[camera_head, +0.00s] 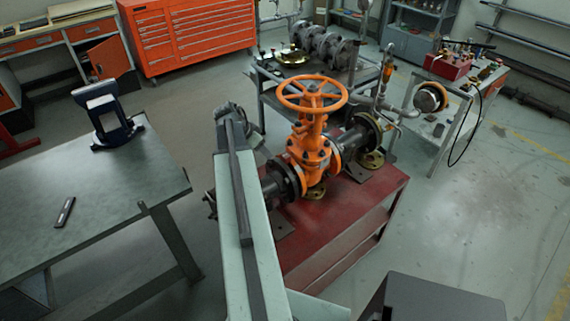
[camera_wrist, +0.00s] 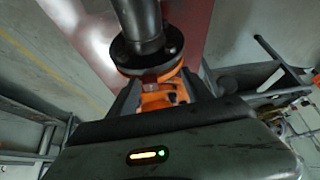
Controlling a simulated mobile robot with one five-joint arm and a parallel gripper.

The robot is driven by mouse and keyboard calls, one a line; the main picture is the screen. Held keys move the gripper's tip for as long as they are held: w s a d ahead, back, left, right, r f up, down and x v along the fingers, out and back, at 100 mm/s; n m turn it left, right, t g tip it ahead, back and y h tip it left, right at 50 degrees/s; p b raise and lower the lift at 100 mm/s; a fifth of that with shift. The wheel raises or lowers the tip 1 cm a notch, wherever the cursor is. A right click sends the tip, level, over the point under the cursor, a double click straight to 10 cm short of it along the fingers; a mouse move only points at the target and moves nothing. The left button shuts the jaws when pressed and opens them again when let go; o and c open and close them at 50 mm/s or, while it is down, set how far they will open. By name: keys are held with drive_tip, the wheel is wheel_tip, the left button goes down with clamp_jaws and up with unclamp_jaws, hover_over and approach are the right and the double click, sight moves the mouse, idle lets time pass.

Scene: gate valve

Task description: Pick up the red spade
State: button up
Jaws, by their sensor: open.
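I cannot make out a red spade for certain in either view. The orange gate valve (camera_head: 313,150) with its handwheel stands on the red bench (camera_head: 345,225) in the head view. A dark flange (camera_head: 287,181) joins it to the pipe on its left. In the wrist view, my gripper (camera_wrist: 163,90) is open, its dark fingers either side of the orange valve part (camera_wrist: 165,97). A black flange (camera_wrist: 147,58) and pipe lie just beyond. A small reddish-brown patch (camera_wrist: 150,77) shows below the flange; I cannot tell what it is.
A green-topped table (camera_head: 100,190) with a blue-black stand (camera_head: 112,125) and a small dark tool (camera_head: 65,211) is at left. A rear table holds grey flanged parts (camera_head: 325,45). A red box (camera_head: 447,66) sits on the right table.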

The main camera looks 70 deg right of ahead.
drive_tip(key=m, duration=0.1)
approach(284, 155)
drive_tip(key=f, duration=0.1)
drive_tip(key=b+x, duration=0.2)
drive_tip(key=x, duration=0.1)
drive_tip(key=shift+s+d+f, duration=0.15)
drive_tip(key=shift+s, duration=0.15)
drive_tip(key=b+x, duration=0.5)
drive_tip(key=shift+w+d+f, duration=0.1)
drive_tip(key=shift+w+d, duration=0.05)
drive_tip(key=shift+r, duration=0.25)
clamp_jaws()
idle(0.5)
